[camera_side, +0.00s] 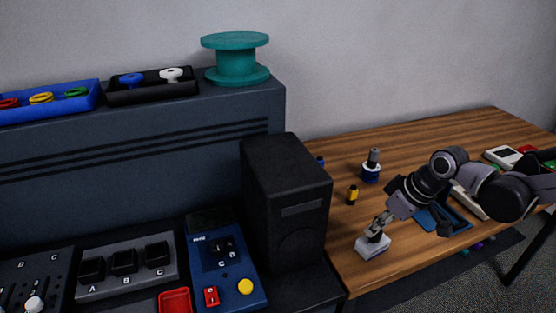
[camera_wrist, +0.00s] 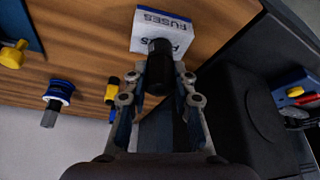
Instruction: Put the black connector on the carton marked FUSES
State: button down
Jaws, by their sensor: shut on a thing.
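The carton marked FUSES (camera_wrist: 146,30) is a small white box with dark blue lettering. In the side view the carton (camera_side: 371,249) stands near the table's front left corner. My gripper (camera_side: 377,233) is right over it, and in the wrist view my gripper (camera_wrist: 160,88) is shut on the black connector (camera_wrist: 159,62). The connector is a short dark cylinder, and its end overlaps the carton's lettered face in the wrist view. In the side view the connector is mostly hidden between the fingers. I cannot tell whether it touches the carton.
A yellow-and-black connector (camera_side: 352,194) and a blue-and-white piece with a grey stem (camera_side: 371,167) stand behind on the wooden table (camera_side: 420,141). A tall black box (camera_side: 285,205) rises left of the carton. A blue tray (camera_side: 458,211) lies right, beneath my arm.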

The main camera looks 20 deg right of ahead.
jog(key=shift+f, duration=0.2)
jog(key=c, duration=1.1)
grip_release()
jog(key=v, duration=1.2)
jog(key=s+d+f+m+t+h, duration=0.1)
jog(key=s+d+f+m+t, duration=0.2)
jog(key=s+d, duration=0.3)
jog(key=shift+s+d+f+m+h, duration=0.2)
jog(key=shift+d+f+m+h, duration=0.2)
jog(key=shift+d+m, duration=0.3)
jog(key=shift+a, duration=0.1)
